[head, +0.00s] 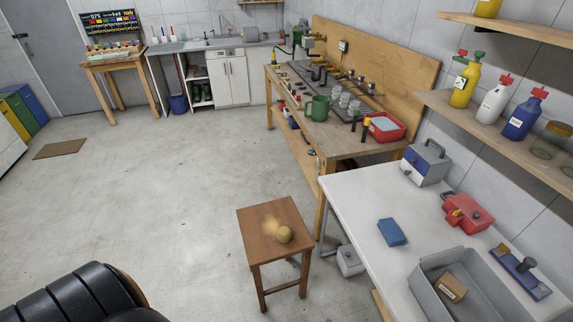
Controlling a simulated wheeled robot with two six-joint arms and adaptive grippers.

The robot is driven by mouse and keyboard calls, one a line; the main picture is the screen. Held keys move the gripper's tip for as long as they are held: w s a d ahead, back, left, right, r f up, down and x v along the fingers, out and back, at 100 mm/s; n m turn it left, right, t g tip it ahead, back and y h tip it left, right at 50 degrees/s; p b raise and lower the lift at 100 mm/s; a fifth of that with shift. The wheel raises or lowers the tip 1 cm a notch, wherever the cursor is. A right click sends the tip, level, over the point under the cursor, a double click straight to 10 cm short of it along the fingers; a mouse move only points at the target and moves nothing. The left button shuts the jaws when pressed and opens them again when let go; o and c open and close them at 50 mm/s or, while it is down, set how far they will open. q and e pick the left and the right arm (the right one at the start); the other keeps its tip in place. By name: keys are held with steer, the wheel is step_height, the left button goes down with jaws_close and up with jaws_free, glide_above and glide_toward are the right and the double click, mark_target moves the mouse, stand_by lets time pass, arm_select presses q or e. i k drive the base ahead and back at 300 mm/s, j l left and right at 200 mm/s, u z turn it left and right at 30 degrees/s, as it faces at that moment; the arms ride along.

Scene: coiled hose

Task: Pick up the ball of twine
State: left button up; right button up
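A small tan ball (284,235), which looks like the ball of twine, rests on the top of a square wooden stool (262,215). A lighter, fuzzy tan patch (270,226) lies just beside it on the stool top; I cannot tell whether it is loose twine or a mark. Neither of my grippers shows in the head view, so nothing is seen touching the ball.
A white table (350,205) stands right of the stool, with a grey tray (424,292), a blue box (392,232) and a red case (467,213). A wooden workbench (345,140) stands behind. A black padded seat (75,298) is front left. Open floor (150,200) lies left.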

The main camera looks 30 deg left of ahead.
mark_target(284, 234)
steer(key=u, duration=1)
